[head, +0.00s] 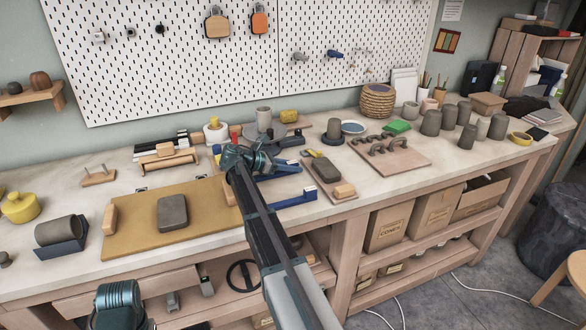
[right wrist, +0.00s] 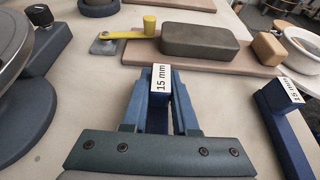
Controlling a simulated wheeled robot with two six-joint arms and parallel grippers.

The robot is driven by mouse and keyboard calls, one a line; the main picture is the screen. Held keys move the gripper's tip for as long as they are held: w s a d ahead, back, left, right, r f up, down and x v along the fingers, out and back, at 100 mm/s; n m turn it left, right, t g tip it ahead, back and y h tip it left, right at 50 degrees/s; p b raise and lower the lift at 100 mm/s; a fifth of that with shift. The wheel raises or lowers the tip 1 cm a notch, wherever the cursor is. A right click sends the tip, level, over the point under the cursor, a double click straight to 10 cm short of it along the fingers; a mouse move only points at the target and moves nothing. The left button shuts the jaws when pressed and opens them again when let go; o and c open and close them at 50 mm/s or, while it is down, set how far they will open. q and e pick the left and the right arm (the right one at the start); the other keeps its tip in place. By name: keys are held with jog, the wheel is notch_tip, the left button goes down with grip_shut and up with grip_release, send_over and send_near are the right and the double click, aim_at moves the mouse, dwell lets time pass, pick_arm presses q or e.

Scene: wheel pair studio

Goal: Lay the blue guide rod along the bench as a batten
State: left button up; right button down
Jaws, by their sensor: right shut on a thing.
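My right gripper (head: 262,160) reaches over the bench (head: 345,205) and is shut on a blue guide rod (head: 286,169). I cannot tell whether the rod touches the bench top. A second blue rod (head: 298,200) with the same label lies on the bench to the right, also in the right wrist view (right wrist: 286,120). My left gripper is out of view.
A board with a grey clay block (right wrist: 207,40) and a yellow-handled tool (right wrist: 128,34) lies ahead of the right gripper. The pottery wheel (right wrist: 12,75) is close by. A tan board (head: 140,223) carries another clay block (head: 172,213). A handle board (head: 405,163) stands further right.

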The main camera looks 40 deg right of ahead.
jog(key=c, duration=0.7)
grip_release()
jog(key=shift+f, duration=0.1)
jog(key=shift+r, duration=0.25)
jog(key=p+v, duration=0.4)
jog(key=v, duration=0.7)
jog(key=shift+p, duration=0.4)
jog(key=shift+w+a+r, duration=0.1)
jog(key=shift+a, duration=0.35)
